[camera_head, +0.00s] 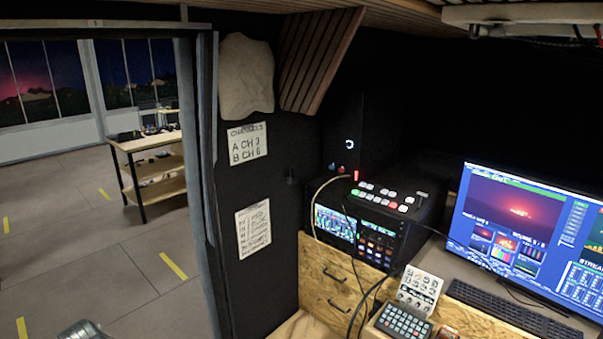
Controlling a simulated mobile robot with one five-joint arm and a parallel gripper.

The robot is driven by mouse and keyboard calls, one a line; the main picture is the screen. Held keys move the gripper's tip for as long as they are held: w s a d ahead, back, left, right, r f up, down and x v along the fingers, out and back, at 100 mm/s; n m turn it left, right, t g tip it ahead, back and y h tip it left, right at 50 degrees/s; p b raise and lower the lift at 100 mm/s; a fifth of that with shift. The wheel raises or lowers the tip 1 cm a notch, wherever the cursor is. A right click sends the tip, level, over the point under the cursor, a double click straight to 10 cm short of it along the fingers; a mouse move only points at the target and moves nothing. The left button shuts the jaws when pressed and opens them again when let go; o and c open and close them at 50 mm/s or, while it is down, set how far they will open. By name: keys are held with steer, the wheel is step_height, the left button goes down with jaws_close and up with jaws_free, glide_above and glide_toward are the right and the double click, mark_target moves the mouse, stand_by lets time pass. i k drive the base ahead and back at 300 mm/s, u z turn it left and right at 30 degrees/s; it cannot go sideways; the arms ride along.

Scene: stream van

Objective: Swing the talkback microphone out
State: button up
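I cannot make out a talkback microphone for certain. A thin tan curved line (316,205), a cable or a gooseneck, arches from the top of the black equipment rack down its left side. A small red light (356,175) shows near its upper end. A small dark fitting (291,176) sits on the black wall to the left of the rack; its shape is too dark to tell. My gripper is not recognisable in this view; only a grey metallic piece shows at the bottom left edge, and I cannot tell what it is.
A switcher panel (385,197) tops the rack (375,238). A keypad (404,322), a knob panel (419,288), a keyboard (505,312) and a lit monitor (525,240) stand on the right. A doorway at left opens onto clear floor (100,255) and a wooden table (148,142).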

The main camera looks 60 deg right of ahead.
mark_target(289, 181)
steer(key=z, duration=0.75)
steer(key=i, duration=0.5)
steer(key=z, duration=0.1)
